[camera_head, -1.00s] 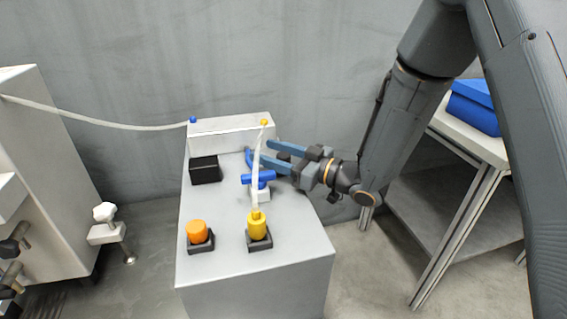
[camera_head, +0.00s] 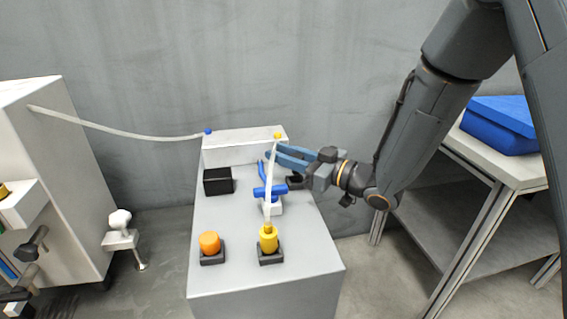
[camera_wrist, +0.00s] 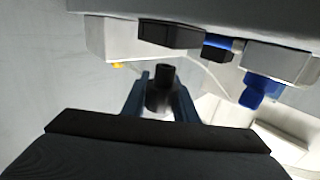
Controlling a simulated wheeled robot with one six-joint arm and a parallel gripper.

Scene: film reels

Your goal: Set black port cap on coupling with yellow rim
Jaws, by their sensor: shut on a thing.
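My gripper (camera_head: 274,154) is over the back right part of the grey bench, its blue fingers pointing left. In the wrist view, my gripper (camera_wrist: 162,90) is shut on a dark cylinder, the black port cap (camera_wrist: 163,76), and holds it clear of the bench. In the head view I cannot make out the cap between the fingers. A yellow-topped part (camera_head: 4,190) on a white block of the left machine is cut by the picture edge. I cannot tell whether it is the coupling with the yellow rim.
The grey bench (camera_head: 240,283) carries an orange knob (camera_head: 209,243), a yellow plug (camera_head: 268,240), a black box (camera_head: 217,181) and a blue valve handle (camera_head: 269,191). A pale hose (camera_head: 115,133) sags between bench and left machine (camera_head: 60,150). A side table (camera_head: 497,159) holds a blue case (camera_head: 499,126).

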